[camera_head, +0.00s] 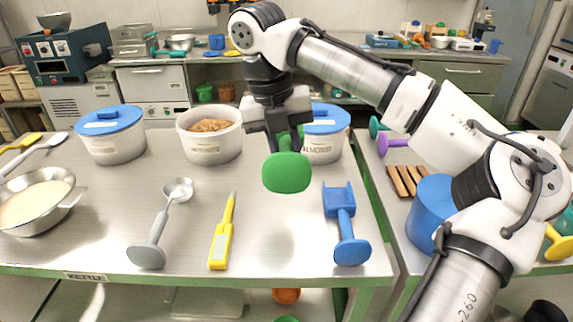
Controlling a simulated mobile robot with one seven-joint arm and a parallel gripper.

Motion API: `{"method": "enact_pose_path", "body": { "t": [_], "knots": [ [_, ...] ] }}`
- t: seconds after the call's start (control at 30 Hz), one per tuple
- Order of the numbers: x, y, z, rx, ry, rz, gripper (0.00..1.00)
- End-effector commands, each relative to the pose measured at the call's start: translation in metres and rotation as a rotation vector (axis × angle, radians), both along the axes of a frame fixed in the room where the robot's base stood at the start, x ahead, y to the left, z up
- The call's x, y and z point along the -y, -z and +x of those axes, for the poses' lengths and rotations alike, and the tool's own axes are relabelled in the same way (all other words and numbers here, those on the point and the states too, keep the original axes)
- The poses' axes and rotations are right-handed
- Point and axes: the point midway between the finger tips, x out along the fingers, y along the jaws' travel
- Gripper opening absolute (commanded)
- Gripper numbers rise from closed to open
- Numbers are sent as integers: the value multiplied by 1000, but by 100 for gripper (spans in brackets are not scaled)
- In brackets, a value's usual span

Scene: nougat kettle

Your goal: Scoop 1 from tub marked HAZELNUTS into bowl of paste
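The open white tub (211,146) stands at the middle back of the table, full of brown nuts (208,126). Its label is blurred but seems to read HAZELNUTS. The metal bowl of pale paste (36,204) stands at the left edge of the table. My gripper (288,140) is right of the open tub, in front of a lidded tub. It is shut on a green tool (287,173), whose broad rounded end points toward the camera. The tool's other end is hidden behind the gripper and that broad end. The tool appears held above the table.
Blue-lidded tubs stand left (111,142) and right (325,137) of the open tub; the right label seems to read ALMONDS. A grey ladle (160,222), a yellow tool (222,234) and a blue scoop (342,215) lie in front. Spoons (38,158) lie behind the bowl.

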Motion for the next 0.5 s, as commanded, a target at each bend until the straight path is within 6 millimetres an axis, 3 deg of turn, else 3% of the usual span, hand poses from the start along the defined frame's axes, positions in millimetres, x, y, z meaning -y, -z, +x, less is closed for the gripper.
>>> {"method": "enact_pose_path", "body": {
  "t": [0.5],
  "knots": [
    [0,-41,0,0,0,1,0]
  ]
}}
